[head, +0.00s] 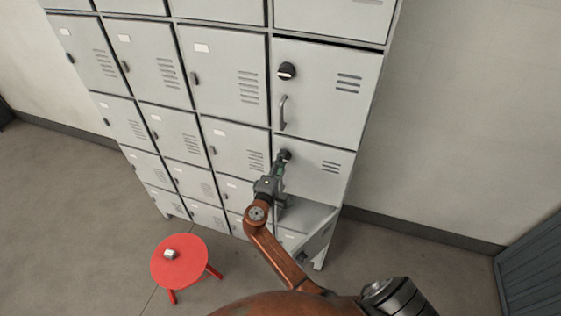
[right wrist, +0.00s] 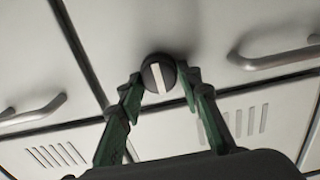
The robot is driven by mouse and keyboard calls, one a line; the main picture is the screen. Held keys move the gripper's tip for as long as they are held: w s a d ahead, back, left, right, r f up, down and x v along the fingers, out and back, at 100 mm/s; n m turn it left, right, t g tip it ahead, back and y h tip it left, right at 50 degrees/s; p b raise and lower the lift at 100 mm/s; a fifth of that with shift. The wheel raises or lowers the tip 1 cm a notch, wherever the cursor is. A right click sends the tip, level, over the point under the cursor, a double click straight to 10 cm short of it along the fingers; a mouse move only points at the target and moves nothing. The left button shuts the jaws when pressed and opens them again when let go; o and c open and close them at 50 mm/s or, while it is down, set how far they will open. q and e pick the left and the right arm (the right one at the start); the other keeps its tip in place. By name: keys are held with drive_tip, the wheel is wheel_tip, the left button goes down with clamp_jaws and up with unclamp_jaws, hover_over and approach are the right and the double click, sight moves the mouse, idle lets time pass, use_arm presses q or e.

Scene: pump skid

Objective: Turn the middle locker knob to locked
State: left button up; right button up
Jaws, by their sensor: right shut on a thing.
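The middle locker (head: 313,172) is a grey door with vents in the right column, and it looks closed. Its knob (head: 286,154) is small, round and black, and my gripper partly hides it in the head view. In the right wrist view the knob (right wrist: 152,70) shows a white bar, nearly upright with its top leaning a little left. My right gripper (head: 281,163) reaches up to the knob from below. In the right wrist view its green fingers (right wrist: 163,84) are shut on the knob, one on each side. My left gripper is not in view.
Above is a locker door with another black knob (head: 287,71) and a bar handle (head: 283,113). Below, a locker door (head: 319,239) stands open, jutting out beside my arm. A red stool (head: 190,266) bears a small pale object (head: 169,254). A blue-grey cabinet (head: 530,270) stands right.

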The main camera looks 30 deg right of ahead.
drive_tip(key=o, duration=1.2)
drive_tip(key=shift+c, duration=0.2)
drive_tip(key=shift+a, duration=0.1)
drive_tip(key=v, duration=0.7)
drive_tip(key=shift+s, duration=0.15)
